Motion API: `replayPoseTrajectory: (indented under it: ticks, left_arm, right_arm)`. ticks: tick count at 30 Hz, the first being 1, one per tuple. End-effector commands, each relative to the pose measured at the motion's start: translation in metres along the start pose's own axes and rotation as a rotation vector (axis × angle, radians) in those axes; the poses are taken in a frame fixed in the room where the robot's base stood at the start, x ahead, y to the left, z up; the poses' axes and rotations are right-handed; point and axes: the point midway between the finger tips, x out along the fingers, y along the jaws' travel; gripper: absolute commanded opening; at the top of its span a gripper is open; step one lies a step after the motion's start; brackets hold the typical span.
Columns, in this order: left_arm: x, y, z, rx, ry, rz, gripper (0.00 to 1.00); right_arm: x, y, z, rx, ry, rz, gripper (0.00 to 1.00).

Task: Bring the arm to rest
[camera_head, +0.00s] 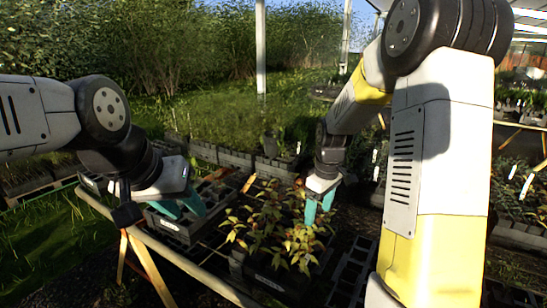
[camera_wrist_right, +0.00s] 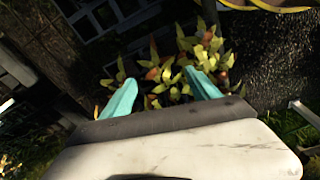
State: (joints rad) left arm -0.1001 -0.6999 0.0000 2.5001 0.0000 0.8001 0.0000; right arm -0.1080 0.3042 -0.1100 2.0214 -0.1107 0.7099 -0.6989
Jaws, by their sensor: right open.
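My right gripper (camera_head: 318,212) hangs down in front of the big white and yellow arm, its teal fingers close to the leafy plants. In the right wrist view, its two fingers (camera_wrist_right: 160,95) stand well apart with nothing gripped between them, so it is open. Leafy plants with green, yellow and reddish leaves (camera_wrist_right: 180,65) show beyond the fingertips. I cannot tell whether the fingers touch any leaf. My left gripper (camera_head: 182,208) points down over a grey crate (camera_head: 178,228) at the left, its teal fingers apart and seemingly empty.
The potted plants (camera_head: 275,235) stand in dark trays (camera_head: 275,285) on a wooden-framed bench (camera_head: 200,268). An empty dark tray (camera_head: 350,275) lies right of them. More plant rows stand behind and at the right. A white post (camera_head: 260,50) rises at the back.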

Motion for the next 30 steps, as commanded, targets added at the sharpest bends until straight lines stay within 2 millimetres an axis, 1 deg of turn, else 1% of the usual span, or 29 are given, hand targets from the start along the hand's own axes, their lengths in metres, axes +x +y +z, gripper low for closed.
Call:
replayPoseTrajectory:
  ticks: [1, 3, 6, 9, 12, 15, 18, 21, 25, 30]
  left_arm:
    - [0.0, 0.0, 0.0, 0.0, 0.0, 0.0, 0.36]
    - [0.0, 0.0, 0.0, 0.0, 0.0, 0.0, 0.36]
    - [0.0, 0.0, 0.0, 0.0, 0.0, 0.0, 0.36]
    - [0.0, 0.0, 0.0, 0.0, 0.0, 0.0, 0.36]
    - [0.0, 0.0, 0.0, 0.0, 0.0, 0.0, 0.36]
    - [0.0, 0.0, 0.0, 0.0, 0.0, 0.0, 0.36]
    - [0.0, 0.0, 0.0, 0.0, 0.0, 0.0, 0.36]
    - [0.0, 0.0, 0.0, 0.0, 0.0, 0.0, 0.36]
    - [0.0, 0.0, 0.0, 0.0, 0.0, 0.0, 0.36]
    - [0.0, 0.0, 0.0, 0.0, 0.0, 0.0, 0.36]
  right_arm:
    - [-0.027, -0.008, 0.005, 0.049, 0.04, 0.016, 0.7]
    - [-0.056, -0.021, 0.013, 0.124, 0.084, 0.028, 0.7]
    - [-0.093, -0.041, 0.028, 0.23, 0.149, 0.04, 0.7]
    - [-0.124, -0.063, 0.045, 0.331, 0.214, 0.05, 0.7]
    - [-0.15, -0.087, 0.063, 0.43, 0.28, 0.054, 0.7]
    - [-0.169, -0.11, 0.082, 0.522, 0.343, 0.055, 0.7]
    - [-0.18, -0.129, 0.098, 0.601, 0.396, 0.052, 0.7]
    - [-0.185, -0.143, 0.11, 0.656, 0.433, 0.048, 0.7]
    - [-0.188, -0.153, 0.117, 0.695, 0.458, 0.045, 0.7]
    - [-0.188, -0.155, 0.119, 0.706, 0.463, 0.043, 0.7]
